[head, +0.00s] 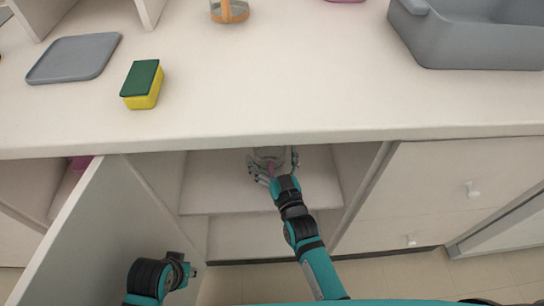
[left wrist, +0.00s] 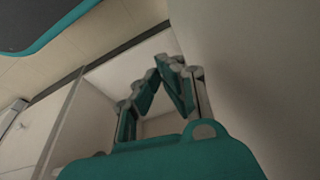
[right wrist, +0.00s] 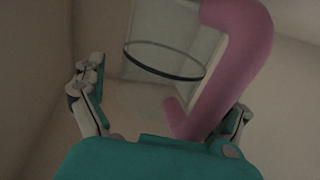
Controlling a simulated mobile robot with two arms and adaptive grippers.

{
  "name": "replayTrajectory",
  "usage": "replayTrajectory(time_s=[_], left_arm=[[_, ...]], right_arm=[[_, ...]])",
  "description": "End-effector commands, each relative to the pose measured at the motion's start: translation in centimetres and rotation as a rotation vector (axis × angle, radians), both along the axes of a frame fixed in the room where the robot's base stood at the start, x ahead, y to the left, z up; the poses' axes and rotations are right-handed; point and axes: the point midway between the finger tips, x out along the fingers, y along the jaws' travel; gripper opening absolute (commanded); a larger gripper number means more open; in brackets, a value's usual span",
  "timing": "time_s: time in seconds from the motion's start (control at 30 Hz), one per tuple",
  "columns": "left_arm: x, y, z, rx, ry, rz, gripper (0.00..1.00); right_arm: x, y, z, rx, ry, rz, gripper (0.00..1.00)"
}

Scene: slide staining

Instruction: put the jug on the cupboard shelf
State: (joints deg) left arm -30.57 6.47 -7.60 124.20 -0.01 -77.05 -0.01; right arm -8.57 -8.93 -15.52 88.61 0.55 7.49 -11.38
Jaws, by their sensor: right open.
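The clear jug (head: 269,152) stands on the cupboard shelf (head: 222,197), partly hidden under the counter edge. In the right wrist view its pink handle (right wrist: 238,75) runs between my open fingers, and its glass body (right wrist: 170,55) with a dark rim line is behind. My right gripper (head: 273,168) is open around the handle and reaches into the cupboard; it also shows in the right wrist view (right wrist: 165,105). My left gripper (left wrist: 168,68) has its fingertips together with nothing seen between them. It is low by the open cupboard door (head: 110,215).
The counter (head: 260,90) above the cupboard bears a sponge (head: 142,84), a grey tray (head: 75,57), an orange-based glass vessel (head: 229,11) and a grey basin (head: 480,40). The cupboard side walls stand close on both sides of my right arm. Drawers (head: 440,190) are at the right.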

Motion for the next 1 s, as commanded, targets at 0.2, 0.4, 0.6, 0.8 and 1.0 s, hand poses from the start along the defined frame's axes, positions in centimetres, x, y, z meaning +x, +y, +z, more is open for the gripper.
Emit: replayTrajectory(time_s=[0.2, 0.4, 0.6, 0.8, 1.0], left_arm=[[-0.2, -0.1, -3.1, 0.003, 0.025, -0.004, 0.0], [-0.3, -0.1, -5.4, 0.003, 0.035, -0.005, 0.0], [-0.5, -0.1, -6.7, 0.003, 0.041, -0.006, 0.0], [-0.7, -0.1, -7.1, 0.004, 0.043, -0.007, 0.0], [-0.6, -0.1, -7.1, 0.004, 0.043, -0.007, 0.0]], right_arm=[[-4.1, -1.1, -0.1, -0.002, 0.006, 0.0, 0.99], [-8.3, -2.1, 0.0, -0.001, 0.005, 0.001, 0.99], [-10.9, -2.7, -0.1, -0.001, 0.003, 0.001, 0.99], [-11.6, -2.9, 0.0, 0.0, 0.001, 0.0, 0.99], [-11.6, -2.9, -0.1, 0.0, 0.001, 0.0, 0.99]])
